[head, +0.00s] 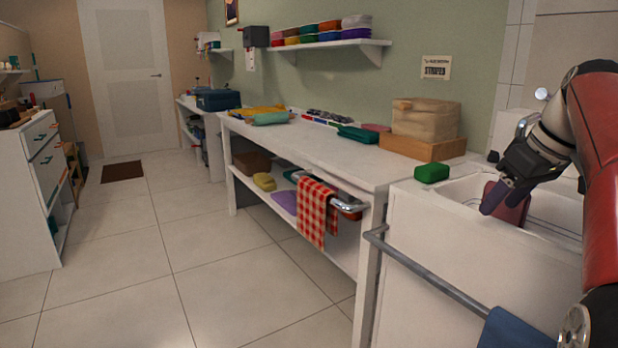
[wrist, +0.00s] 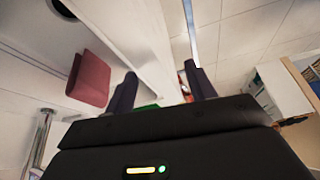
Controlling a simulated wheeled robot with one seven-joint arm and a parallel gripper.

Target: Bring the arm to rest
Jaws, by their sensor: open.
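My gripper (head: 502,190) is at the right of the head view, over the near side of the white sink (head: 455,190). In the wrist view its two dark fingers (wrist: 162,88) stand apart with nothing held between them. A dark red item (head: 512,208) shows behind the fingers at the sink; in the wrist view (wrist: 90,80) it is left of the fingers, apart from them. My red arm reaches in from the right edge.
A green block (head: 432,173) sits on the sink's left rim. A metal rail (head: 430,268) runs along the sink front, with a blue cloth (head: 515,330) on it.

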